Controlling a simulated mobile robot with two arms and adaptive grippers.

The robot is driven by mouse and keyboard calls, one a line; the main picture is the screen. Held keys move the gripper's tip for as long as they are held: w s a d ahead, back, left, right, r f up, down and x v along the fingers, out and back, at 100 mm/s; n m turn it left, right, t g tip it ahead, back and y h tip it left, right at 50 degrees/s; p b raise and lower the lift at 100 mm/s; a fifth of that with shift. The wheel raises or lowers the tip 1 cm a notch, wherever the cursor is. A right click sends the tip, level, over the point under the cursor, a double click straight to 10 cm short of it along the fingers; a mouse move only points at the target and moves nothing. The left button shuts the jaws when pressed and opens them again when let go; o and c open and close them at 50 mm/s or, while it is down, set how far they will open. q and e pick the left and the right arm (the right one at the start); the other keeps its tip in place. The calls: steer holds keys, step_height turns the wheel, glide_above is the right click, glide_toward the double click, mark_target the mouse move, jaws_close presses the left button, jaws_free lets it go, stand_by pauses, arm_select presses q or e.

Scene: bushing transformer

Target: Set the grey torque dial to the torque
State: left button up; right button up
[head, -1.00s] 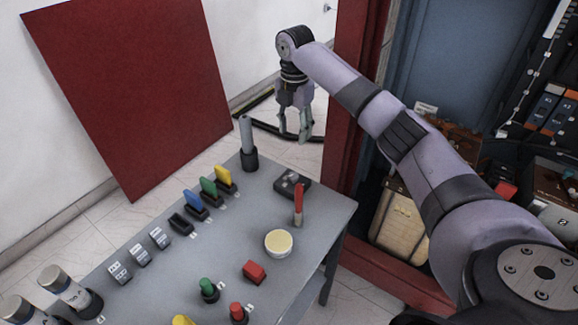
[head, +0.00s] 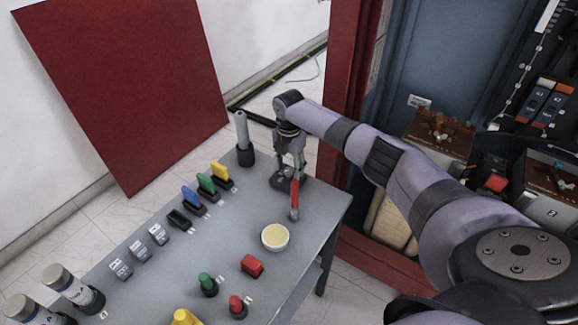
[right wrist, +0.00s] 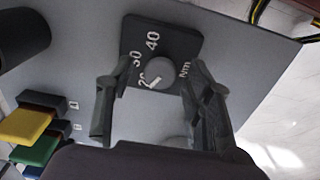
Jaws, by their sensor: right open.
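The torque dial (right wrist: 160,72) is a round grey knob on a dark square base (right wrist: 180,42) in the right wrist view. The base carries the marks 20, 30, 40 and Nm. A white pointer line on the knob lies beside the 20, which is partly covered. My right gripper (right wrist: 156,84) is open, with one finger on each side of the knob and gaps between. In the head view, my right gripper (head: 290,166) points down over the dial base and hides most of it. My left gripper is not in view.
A red-handled tool (head: 294,196) stands close in front of the right gripper. A grey cylinder in a dark holder (head: 244,150) and yellow, green and blue pieces (head: 205,184) are to the left. A cream round tin (head: 275,237) sits nearer on the grey table (head: 225,245).

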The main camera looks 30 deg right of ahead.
steer(key=shift+c, duration=0.5)
jaws_close()
